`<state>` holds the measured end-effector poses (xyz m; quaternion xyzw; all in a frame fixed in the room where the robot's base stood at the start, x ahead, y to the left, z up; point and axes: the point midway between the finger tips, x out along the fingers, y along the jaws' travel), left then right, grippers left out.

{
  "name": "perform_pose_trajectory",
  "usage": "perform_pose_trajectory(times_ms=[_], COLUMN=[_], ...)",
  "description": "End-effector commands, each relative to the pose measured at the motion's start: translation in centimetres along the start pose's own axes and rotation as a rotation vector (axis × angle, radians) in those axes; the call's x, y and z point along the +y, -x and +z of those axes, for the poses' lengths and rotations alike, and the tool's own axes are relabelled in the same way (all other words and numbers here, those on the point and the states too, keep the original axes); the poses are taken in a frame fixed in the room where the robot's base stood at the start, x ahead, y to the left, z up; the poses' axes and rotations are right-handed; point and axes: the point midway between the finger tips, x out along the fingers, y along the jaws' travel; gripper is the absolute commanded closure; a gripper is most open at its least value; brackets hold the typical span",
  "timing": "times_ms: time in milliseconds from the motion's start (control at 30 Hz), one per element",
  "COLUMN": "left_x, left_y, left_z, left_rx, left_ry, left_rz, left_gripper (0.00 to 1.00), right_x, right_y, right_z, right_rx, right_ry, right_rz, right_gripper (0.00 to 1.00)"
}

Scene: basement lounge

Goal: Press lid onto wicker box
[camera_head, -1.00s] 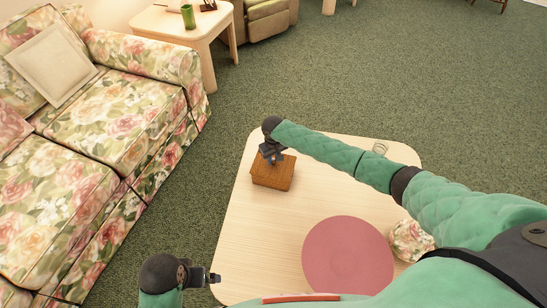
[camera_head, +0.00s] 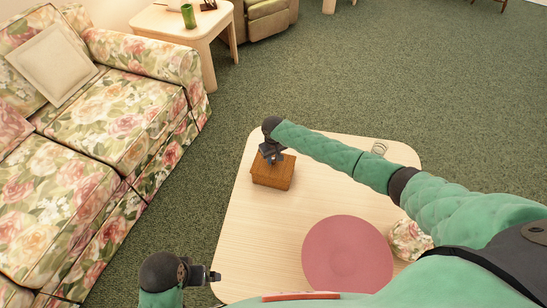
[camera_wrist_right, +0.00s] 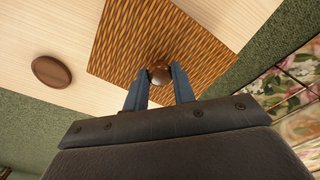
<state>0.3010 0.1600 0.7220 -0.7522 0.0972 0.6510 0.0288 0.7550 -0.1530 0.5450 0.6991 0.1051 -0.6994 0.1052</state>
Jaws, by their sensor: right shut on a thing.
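The brown wicker box (camera_head: 272,180) sits on the pale wooden table, near its far left side. Its lid (camera_wrist_right: 205,35) has a woven top with a round brown knob (camera_wrist_right: 160,74) and fills the upper middle of the right wrist view. My right gripper (camera_head: 271,152) is above the box, with its two fingers (camera_wrist_right: 160,80) shut on the knob. The lid looks level on the box; I cannot tell whether a small gap remains at the seam. My left gripper (camera_head: 214,277) is low over the table's near left edge, away from the box; its finger opening is unclear.
A pink round disc (camera_head: 347,255) lies on the table (camera_head: 255,235), with a flowered object (camera_head: 408,240) beside it. A brown round piece (camera_wrist_right: 52,71) shows in the wrist view. A floral sofa (camera_head: 110,130) is left.

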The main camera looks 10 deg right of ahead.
Motion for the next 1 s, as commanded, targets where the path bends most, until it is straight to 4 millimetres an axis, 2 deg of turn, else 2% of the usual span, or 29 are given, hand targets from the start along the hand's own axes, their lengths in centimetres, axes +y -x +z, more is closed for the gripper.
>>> perform_pose_trajectory(times_ms=[367,400,500,733,833,1000], left_x=[0.00,0.00,0.00,0.00,0.00,0.00], left_y=[0.03,0.03,0.03,0.02,0.02,0.02], left_z=[0.00,0.00,0.00,0.00,-0.01,0.00], left_rx=[0.000,0.000,0.000,0.000,0.000,0.000], left_ry=[0.000,0.000,0.000,0.000,0.000,0.000], left_rz=[0.000,0.000,0.000,0.000,0.000,0.000], left_gripper=[0.00,0.00,0.00,0.00,0.00,0.00], right_x=[0.01,0.01,0.01,0.01,0.01,0.01], right_y=[-0.01,-0.01,-0.01,-0.02,-0.02,-0.02], right_z=[0.00,0.00,0.01,0.02,0.02,0.02], right_rx=[0.000,0.000,0.000,0.000,0.000,0.000], right_ry=[0.000,0.000,0.000,0.000,0.000,0.000], right_rz=[0.000,0.000,0.000,0.000,0.000,0.000], right_gripper=[1.00,0.70,0.51,0.47,0.27,0.27])
